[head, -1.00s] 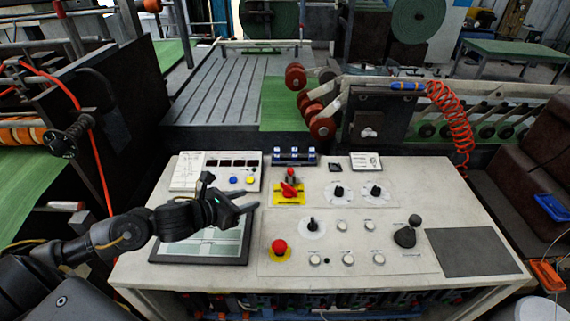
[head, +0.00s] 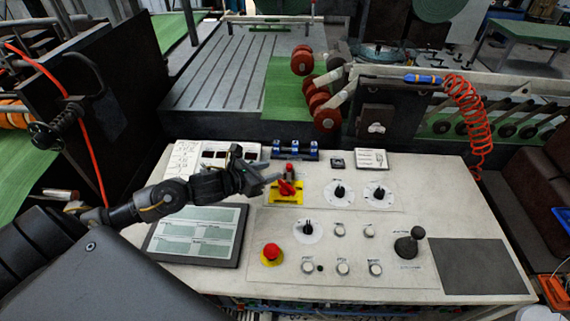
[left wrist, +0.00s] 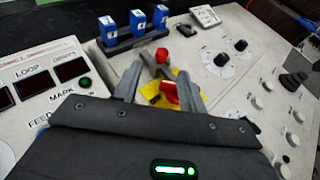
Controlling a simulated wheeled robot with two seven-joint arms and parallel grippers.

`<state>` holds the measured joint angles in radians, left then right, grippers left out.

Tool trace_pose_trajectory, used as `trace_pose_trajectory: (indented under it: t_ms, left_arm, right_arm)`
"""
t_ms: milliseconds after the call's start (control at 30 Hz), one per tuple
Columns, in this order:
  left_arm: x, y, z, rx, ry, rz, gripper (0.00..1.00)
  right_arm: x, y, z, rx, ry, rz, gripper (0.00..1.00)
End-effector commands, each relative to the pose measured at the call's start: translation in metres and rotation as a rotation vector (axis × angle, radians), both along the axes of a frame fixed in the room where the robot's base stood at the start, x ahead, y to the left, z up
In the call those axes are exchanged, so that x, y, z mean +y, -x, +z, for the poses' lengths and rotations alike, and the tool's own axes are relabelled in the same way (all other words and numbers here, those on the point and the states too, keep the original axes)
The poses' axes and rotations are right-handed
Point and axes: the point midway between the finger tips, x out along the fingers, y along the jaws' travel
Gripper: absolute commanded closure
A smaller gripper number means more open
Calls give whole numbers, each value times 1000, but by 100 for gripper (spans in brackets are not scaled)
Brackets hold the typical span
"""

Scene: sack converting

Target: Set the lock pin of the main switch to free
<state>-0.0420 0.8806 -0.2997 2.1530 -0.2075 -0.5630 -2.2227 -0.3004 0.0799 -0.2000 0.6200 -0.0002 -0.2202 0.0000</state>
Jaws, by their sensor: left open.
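The main switch (head: 286,190) is a red rotary handle on a yellow plate on the control desk; it also shows in the left wrist view (left wrist: 169,91). A small red knob on a grey stem, seemingly the lock pin (head: 290,169), stands just behind the handle; it also shows in the left wrist view (left wrist: 162,55). My left gripper (head: 273,173) is open and empty, just left of the switch, its fingers pointing at it. In the left wrist view the fingers (left wrist: 160,69) frame the handle and stem. I cannot tell whether they touch. My right gripper is out of view.
Blue-fronted blocks (head: 294,149) stand behind the switch. Two black dials (head: 340,192) lie to its right. A red mushroom button (head: 271,251) and a joystick (head: 409,243) are nearer the front. A flat screen panel (head: 197,235) lies below my left arm.

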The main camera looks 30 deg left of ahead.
Motion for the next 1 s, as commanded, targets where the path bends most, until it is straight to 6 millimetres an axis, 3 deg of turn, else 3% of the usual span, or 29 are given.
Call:
trace_pose_trajectory:
  t_ms: [100, 300, 733, 1000]
  left_arm:
    - [-9, -22, -4, -1, 4, -2, 58]
    - [-18, -46, -16, -1, 3, -3, 58]
    - [-22, -55, -23, -2, 0, -7, 58]
    - [-22, -55, -23, -1, 0, -7, 91]
  right_arm:
    - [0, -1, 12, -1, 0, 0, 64]
    - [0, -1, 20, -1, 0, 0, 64]
    - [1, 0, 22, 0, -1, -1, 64]
    - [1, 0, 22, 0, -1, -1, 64]
